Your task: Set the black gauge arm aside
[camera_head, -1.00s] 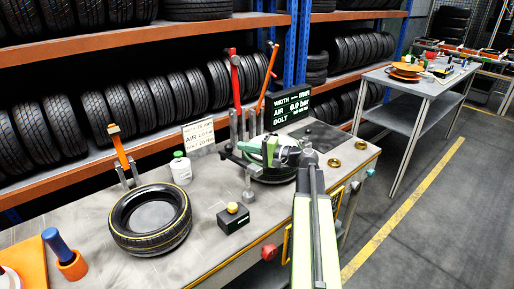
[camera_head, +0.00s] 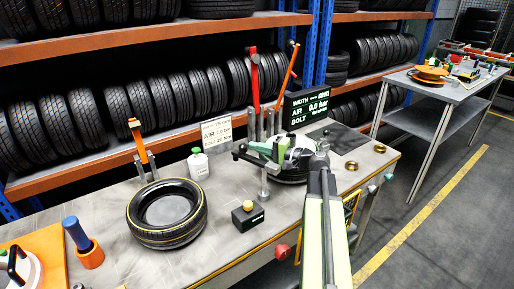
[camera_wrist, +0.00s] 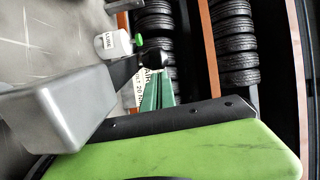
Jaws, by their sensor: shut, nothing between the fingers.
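The black gauge arm (camera_head: 243,156) sticks out to the left from the tyre fixture at the back right of the bench. Its right part is hidden behind my gripper (camera_head: 281,151). My gripper is over the fixture, close to the gauge arm, and is shut and empty. In the wrist view, a dark bar that looks like the gauge arm (camera_wrist: 124,71) shows between a grey block and a green slab. I cannot tell whether my gripper touches it.
A tyre (camera_head: 167,214) lies on the bench left of the fixture. A white bottle (camera_head: 198,166) and a black box with a yellow button (camera_head: 248,216) stand between them. The display (camera_head: 307,108) is behind the fixture. Some bare bench lies around the box.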

